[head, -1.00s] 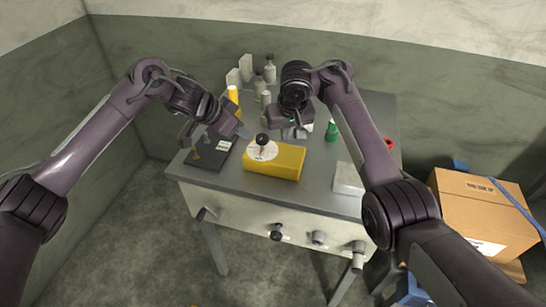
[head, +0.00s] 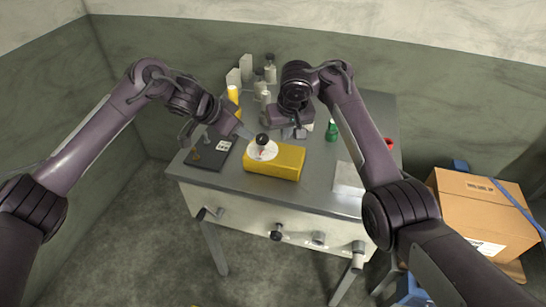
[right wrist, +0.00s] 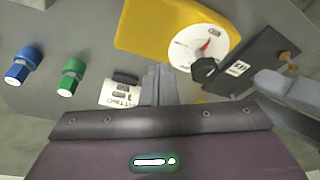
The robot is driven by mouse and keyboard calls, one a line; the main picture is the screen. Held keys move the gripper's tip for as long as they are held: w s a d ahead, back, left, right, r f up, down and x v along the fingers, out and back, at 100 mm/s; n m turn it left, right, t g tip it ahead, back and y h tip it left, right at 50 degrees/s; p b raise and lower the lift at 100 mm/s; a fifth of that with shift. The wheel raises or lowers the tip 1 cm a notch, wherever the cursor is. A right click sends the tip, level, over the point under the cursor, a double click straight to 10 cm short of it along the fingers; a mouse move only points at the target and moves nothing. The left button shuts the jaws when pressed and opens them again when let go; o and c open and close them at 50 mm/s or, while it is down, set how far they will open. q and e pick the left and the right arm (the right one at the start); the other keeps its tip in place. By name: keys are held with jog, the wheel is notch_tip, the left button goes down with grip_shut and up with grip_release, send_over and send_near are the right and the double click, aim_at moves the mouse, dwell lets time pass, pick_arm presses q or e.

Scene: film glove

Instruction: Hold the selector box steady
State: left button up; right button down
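The selector box is a yellow box (head: 277,164) on the grey table, with a white round dial (head: 262,150) and a black knob (head: 262,139) on its left part. In the right wrist view the yellow box (right wrist: 165,30) shows at the top, its dial carrying a red pointer. My left gripper (head: 245,133) is just left of and behind the knob, pointing at it; I cannot tell whether its fingers are parted or touch the box. My right gripper (head: 294,133) is behind the box, apart from it. Its fingers (right wrist: 159,85) look closed together and empty.
A dark plate (head: 208,150) lies left of the box. Several pale bottles (head: 265,80) stand at the back. A cardboard box (head: 482,215) is beside the table.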

aim_at(284, 153)
jog(key=shift+f, duration=0.5)
jog(key=shift+f, duration=0.5)
jog(key=shift+f, duration=0.35)
jog(key=shift+f, duration=0.65)
jog(key=shift+f, duration=0.2)
jog(key=shift+f, duration=0.65)
